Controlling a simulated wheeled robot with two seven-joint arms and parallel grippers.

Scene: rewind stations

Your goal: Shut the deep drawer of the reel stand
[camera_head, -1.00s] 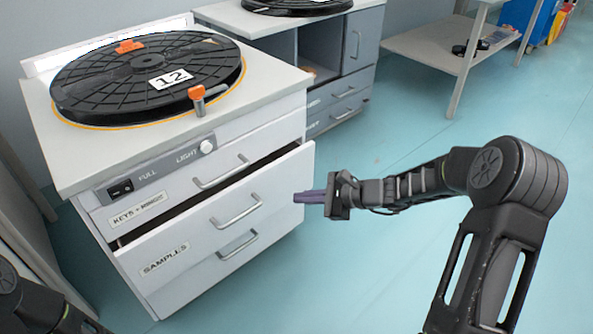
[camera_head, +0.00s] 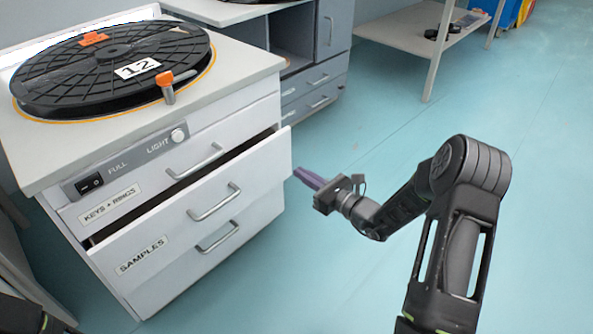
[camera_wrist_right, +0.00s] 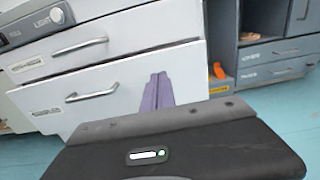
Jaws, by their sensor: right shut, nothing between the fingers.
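The white reel stand (camera_head: 200,128) stands at the left in the head view. Its deep drawer (camera_head: 247,193), labelled SAMPLES, is partly open, with a dark gap above its front. The drawer front also shows in the right wrist view (camera_wrist_right: 128,102). My right gripper (camera_head: 297,176), with purple fingers, is shut and empty. It is close to the right end of the drawer front; I cannot tell whether it touches. In the wrist view its fingers (camera_wrist_right: 157,88) overlap the drawer front's right part. Only a dark part of my left arm shows at the lower left; its gripper is out of view.
A black reel (camera_head: 75,75) marked 12 lies on the stand's top, with an orange-topped post (camera_head: 167,88) beside it. The shallow drawer (camera_head: 205,150) above looks shut. A grey cabinet (camera_head: 318,76) stands behind. The floor at the right is clear.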

